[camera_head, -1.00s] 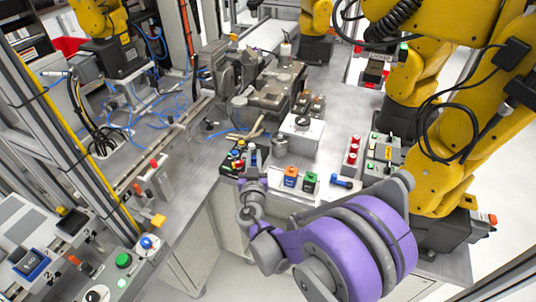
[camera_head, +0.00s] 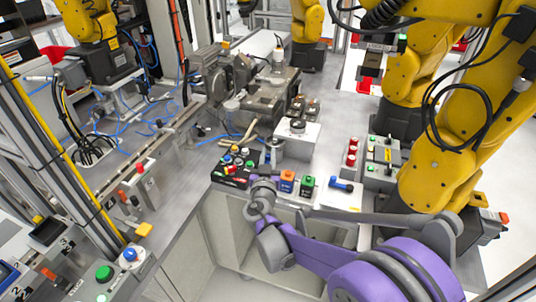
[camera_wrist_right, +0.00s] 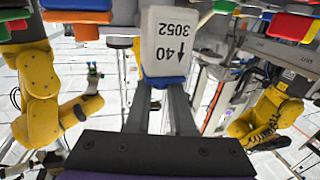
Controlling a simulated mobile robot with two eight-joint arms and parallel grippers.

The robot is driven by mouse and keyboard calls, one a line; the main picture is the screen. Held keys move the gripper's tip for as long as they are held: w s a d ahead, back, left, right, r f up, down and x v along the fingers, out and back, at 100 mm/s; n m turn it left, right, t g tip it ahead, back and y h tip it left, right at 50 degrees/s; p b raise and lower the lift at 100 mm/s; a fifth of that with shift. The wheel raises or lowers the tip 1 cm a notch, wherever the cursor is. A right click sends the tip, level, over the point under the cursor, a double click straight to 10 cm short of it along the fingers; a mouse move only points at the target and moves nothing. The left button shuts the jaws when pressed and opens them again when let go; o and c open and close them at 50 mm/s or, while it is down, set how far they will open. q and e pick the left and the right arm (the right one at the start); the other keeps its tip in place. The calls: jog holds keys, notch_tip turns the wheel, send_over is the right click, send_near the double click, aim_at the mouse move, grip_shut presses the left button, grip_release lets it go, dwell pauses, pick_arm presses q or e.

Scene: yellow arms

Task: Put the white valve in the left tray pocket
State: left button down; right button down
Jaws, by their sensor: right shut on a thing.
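The white valve (camera_wrist_right: 167,45) is a white block marked "40" and "3052" with a blue base, and its print appears upside down in the right wrist view. My right gripper (camera_wrist_right: 162,95) is shut on its blue end, and the white body sticks out past the fingers. In the head view my right gripper (camera_head: 269,162) is at the near edge of the bench, just right of a black box of coloured buttons (camera_head: 232,168). The valve is hard to make out there. The tray's left pocket cannot be picked out with certainty. My left gripper is not in view.
An orange block (camera_head: 287,182), a green block (camera_head: 307,187) and a blue piece (camera_head: 340,186) stand right of my gripper. A white box (camera_head: 298,138) is behind it. A grey panel with a dark recess (camera_head: 48,231) is at lower left. Yellow arms (camera_head: 440,150) stand on the right.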

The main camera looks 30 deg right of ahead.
notch_tip(320, 180, down, 2)
jog(key=shift+f+b, duration=0.1)
jog(key=shift+b, duration=0.65)
jog(key=shift+f+b, duration=0.5)
jog(key=shift+f, duration=0.4)
jog(key=shift+f+b, duration=0.3)
jog(key=shift+f, duration=0.2)
jog(key=c, duration=0.7)
grip_release()
jog(key=v, duration=1)
jog(key=shift+s+a, duration=0.3)
